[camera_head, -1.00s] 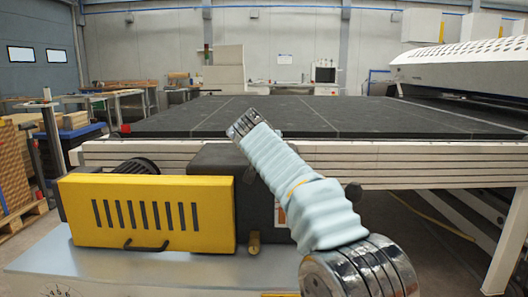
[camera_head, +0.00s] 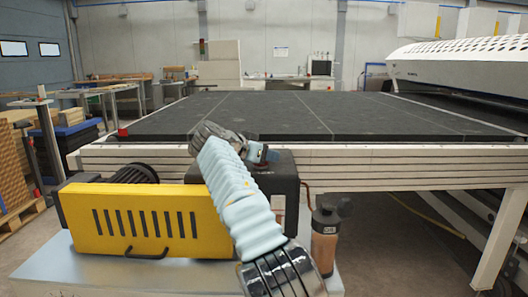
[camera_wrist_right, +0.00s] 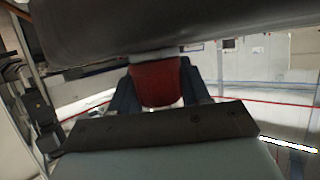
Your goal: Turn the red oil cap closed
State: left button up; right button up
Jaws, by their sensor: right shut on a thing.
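The red oil cap (camera_wrist_right: 155,84) shows in the right wrist view, between the two dark fingers of my right gripper (camera_wrist_right: 158,72). The fingers are shut on its sides. The cap sits against a dark surface that fills the top of that view. In the head view my right gripper (camera_head: 262,153) is at the top of a black box (camera_head: 283,183) beside the yellow cover. My right arm hides part of the box, and the cap is hard to make out there. My left gripper is in neither view.
A yellow slotted cover (camera_head: 130,222) with a handle is left of my right arm. A brown bottle with a black lid (camera_head: 324,240) stands right of the box. The long white machine frame with a dark flat bed (camera_head: 330,115) lies behind.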

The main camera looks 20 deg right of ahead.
jog(key=o, duration=1)
jog(key=shift+c, duration=0.2)
jog(key=v, duration=1.3)
jog(key=shift+s+a+r, duration=0.15)
jog(key=shift+s+a, duration=0.05)
jog(key=shift+a, duration=0.1)
